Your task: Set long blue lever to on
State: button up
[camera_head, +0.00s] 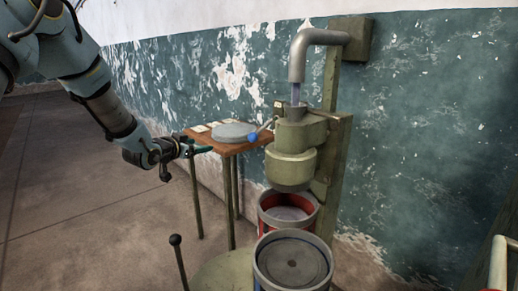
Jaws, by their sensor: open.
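The long blue lever shows as a blue knob (253,136) on a thin rod. The rod slopes up and right to the upper body of a green-grey machine (290,165). The knob points left and down, in front of the table's right side. I see no on or off mark, so its setting cannot be read. My gripper (208,149) reaches in from the upper left. It is open and looks empty, apart from the knob and to its left. Its fingers are small here and partly merge with the table edge.
A small wooden table (225,147) with a grey round lid (233,132) stands behind the gripper. A red drum (275,222) and a blue drum (262,275) stand below the machine. A black-knobbed rod (176,240) rises at front. The floor at left is clear.

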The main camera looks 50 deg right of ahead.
aim_at(258, 135)
jog(key=s+d+m+g+h, duration=0.1)
jog(key=s+d, duration=0.1)
jog(key=d, duration=0.1)
jog(key=s+d+m+g+h, duration=0.1)
jog(key=s+d+h, duration=0.1)
jog(key=s+d, duration=0.1)
jog(key=s+d+m+g+h+b, duration=0.1)
jog(key=s+d, duration=0.2)
jog(key=d, duration=0.1)
jog(key=shift+s+d+f, duration=0.1)
jog(key=shift+d+f, duration=0.15)
jog(key=shift+d, duration=0.05)
jog(key=shift+d+r, duration=0.1)
jog(key=shift+d, duration=0.3)
jog(key=d, duration=0.3)
jog(key=w+d+p, duration=0.1)
jog(key=d, duration=0.5)
jog(key=shift+w+d, duration=0.25)
jog(key=shift+c, duration=0.2)
grip_shut()
